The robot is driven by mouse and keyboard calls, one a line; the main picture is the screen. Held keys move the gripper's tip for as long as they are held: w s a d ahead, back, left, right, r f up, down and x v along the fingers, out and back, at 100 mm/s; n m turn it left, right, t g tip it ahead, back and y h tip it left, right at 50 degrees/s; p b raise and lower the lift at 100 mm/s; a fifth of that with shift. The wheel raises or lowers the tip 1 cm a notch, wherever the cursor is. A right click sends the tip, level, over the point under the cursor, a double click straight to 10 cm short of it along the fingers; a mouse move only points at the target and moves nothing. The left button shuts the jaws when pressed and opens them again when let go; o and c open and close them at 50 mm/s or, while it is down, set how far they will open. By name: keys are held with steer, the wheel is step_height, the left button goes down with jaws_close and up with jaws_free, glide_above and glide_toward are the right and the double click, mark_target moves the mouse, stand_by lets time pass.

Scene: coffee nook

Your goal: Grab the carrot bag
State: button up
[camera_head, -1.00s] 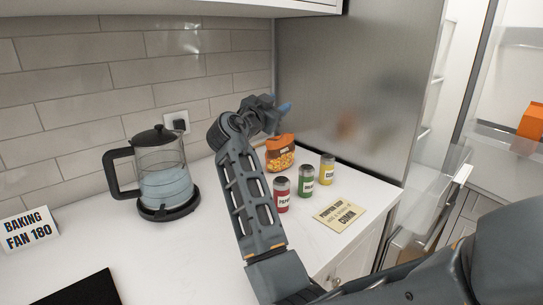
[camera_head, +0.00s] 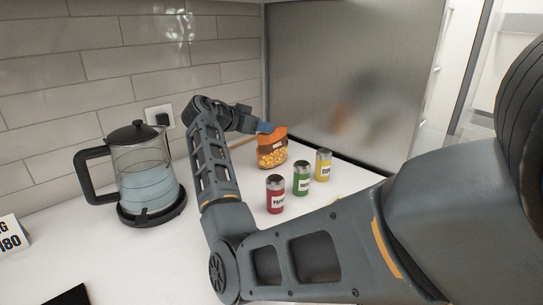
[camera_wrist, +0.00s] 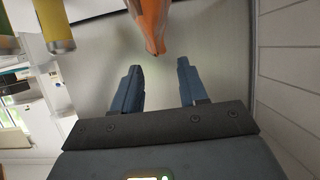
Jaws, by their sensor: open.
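The carrot bag (camera_head: 272,150) is orange and brown with a picture of orange pieces on its front. It stands upright on the white counter in the back corner, by the steel fridge side. My gripper (camera_head: 266,127) is at the upper part of the bag in the head view, and its fingers are partly hidden there. In the wrist view the orange bag (camera_wrist: 150,22) shows at the top middle, its end just beyond the fingertips. My gripper (camera_wrist: 160,68) is open there, with nothing between its two blue fingers.
Red (camera_head: 275,196), green (camera_head: 302,180) and yellow (camera_head: 323,165) spice jars stand in front and right of the bag. A glass kettle (camera_head: 147,175) stands at the left by the wall socket (camera_head: 160,117). The steel fridge side (camera_head: 345,75) bounds the corner.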

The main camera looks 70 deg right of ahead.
mark_target(273, 146)
steer(key=x, duration=0.4)
steer(key=shift+f, duration=0.25)
steer(key=shift+s, duration=0.1)
jaws_close()
stand_by(1.0)
